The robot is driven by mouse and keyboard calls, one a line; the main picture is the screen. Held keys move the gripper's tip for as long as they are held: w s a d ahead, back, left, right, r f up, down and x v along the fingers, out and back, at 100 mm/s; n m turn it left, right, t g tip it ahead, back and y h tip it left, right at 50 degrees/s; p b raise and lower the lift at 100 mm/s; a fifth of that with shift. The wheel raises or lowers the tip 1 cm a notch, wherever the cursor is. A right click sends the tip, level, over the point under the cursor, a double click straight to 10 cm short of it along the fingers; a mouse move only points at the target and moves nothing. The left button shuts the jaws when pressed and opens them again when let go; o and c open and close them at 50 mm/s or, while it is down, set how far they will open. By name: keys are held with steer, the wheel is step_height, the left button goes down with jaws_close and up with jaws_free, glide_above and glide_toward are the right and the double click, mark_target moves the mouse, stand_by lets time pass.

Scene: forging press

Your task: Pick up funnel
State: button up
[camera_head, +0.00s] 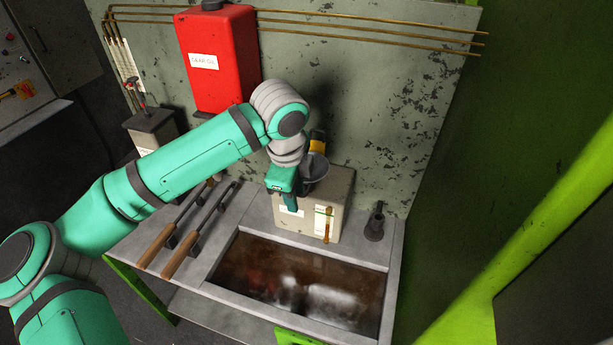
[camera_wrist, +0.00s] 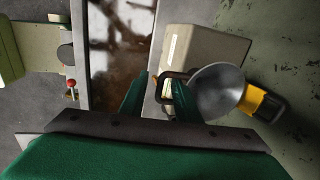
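The funnel (camera_head: 316,170) is a grey cone on top of the beige box, partly hidden by my gripper in the head view. In the wrist view the grey funnel (camera_wrist: 217,92) has a dark looped handle (camera_wrist: 168,78) on its left side. My gripper (camera_head: 288,203) is at the funnel's left, over the box. In the wrist view my gripper (camera_wrist: 158,98) has its two green fingers apart. The right finger overlaps the handle loop, and the left finger is outside it. I cannot tell whether either finger touches the handle.
The beige box (camera_head: 337,190) stands behind a sunken tray of brown liquid (camera_head: 300,280). A yellow-and-black object (camera_head: 317,140) is behind the funnel. Two wooden-handled tools (camera_head: 183,250) lie left, a dark can (camera_head: 375,222) stands right, and a red tank (camera_head: 217,55) is on the wall.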

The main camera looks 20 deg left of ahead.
jaws_close()
steer(key=shift+r, duration=0.1)
steer(key=w+v, duration=0.2)
steer(key=v, duration=0.8)
steer(key=w+r+v, duration=0.1)
steer(key=w+v, duration=0.1)
steer(key=v, duration=0.8)
steer(key=shift+r, duration=0.15)
steer(key=shift+w, duration=0.15)
